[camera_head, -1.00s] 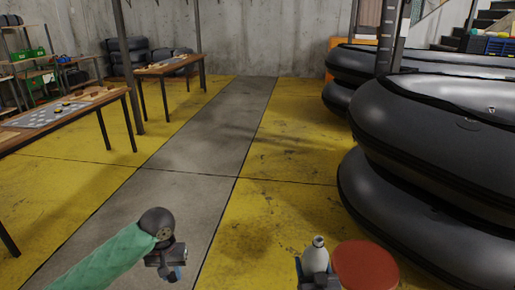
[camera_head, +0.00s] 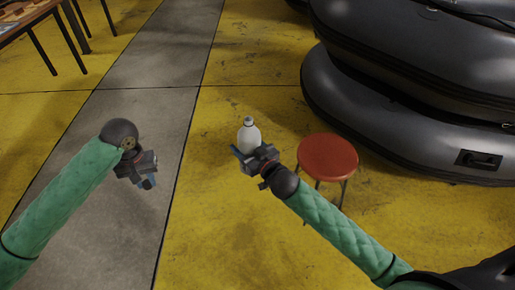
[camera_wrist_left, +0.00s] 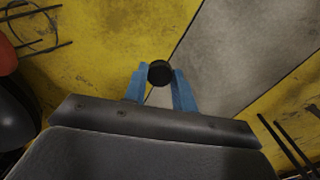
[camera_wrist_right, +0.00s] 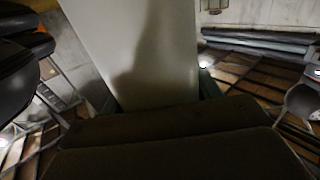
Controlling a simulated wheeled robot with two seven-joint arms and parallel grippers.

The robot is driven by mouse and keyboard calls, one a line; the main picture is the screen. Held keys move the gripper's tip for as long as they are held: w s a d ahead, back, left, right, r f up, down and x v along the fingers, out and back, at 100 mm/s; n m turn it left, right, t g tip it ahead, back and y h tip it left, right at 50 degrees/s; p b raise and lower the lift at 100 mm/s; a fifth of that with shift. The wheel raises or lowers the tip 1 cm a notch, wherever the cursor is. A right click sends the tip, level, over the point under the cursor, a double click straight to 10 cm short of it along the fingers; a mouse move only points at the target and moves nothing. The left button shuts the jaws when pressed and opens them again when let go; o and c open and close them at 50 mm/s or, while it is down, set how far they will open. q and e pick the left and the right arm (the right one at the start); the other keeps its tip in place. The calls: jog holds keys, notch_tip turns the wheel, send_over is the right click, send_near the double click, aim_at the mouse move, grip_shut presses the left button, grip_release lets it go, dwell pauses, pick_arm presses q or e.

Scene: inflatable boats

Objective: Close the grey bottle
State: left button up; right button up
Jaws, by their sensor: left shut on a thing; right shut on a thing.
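The pale grey bottle (camera_head: 249,136) is upright in the head view, with a narrow neck at its top. My right gripper (camera_head: 246,152) is shut on its body. The bottle fills the upper middle of the right wrist view (camera_wrist_right: 135,50); its top is out of that view. My left gripper (camera_head: 146,180) is to the left of the bottle, apart from it. In the left wrist view its blue fingers (camera_wrist_left: 160,92) are shut on a small round black cap (camera_wrist_left: 160,72). The cap is hard to make out in the head view.
A red-topped stool (camera_head: 328,156) stands right of the bottle, behind my right forearm. Stacked black inflatable boats (camera_head: 400,110) fill the upper right. A wooden table (camera_head: 22,18) is at the upper left. The floor between is clear.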

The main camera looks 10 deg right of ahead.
jog(key=w+a+n+g+y, duration=0.2)
jog(key=w+a+n+y, duration=0.1)
jog(key=a, duration=0.3)
jog(key=shift+w+a+r+g+y, duration=0.15)
jog(key=shift+w+r+g+y, duration=0.35)
jog(key=shift+y, duration=0.3)
jog(key=shift+f, duration=0.15)
pick_arm(q)
jog(key=w+d+r+m, duration=0.1)
jog(key=w+d+r, duration=0.3)
jog(key=r, duration=0.4)
jog(key=w+d+r, duration=0.3)
jog(key=d+r, duration=0.1)
jog(key=r, duration=0.4)
jog(key=w+d+r+m, duration=0.1)
jog(key=w+d+r, duration=0.3)
jog(key=r, duration=0.4)
jog(key=d+r+m, duration=0.3)
jog(key=d+r, duration=0.3)
jog(key=d, duration=0.5)
jog(key=s+d+f+m, duration=0.2)
jog(key=d+f+m, duration=0.1)
jog(key=f, duration=0.3)
jog(key=shift+s+d+f+m, duration=0.3)
jog(key=shift+d+m, duration=0.1)
jog(key=shift+d, duration=0.2)
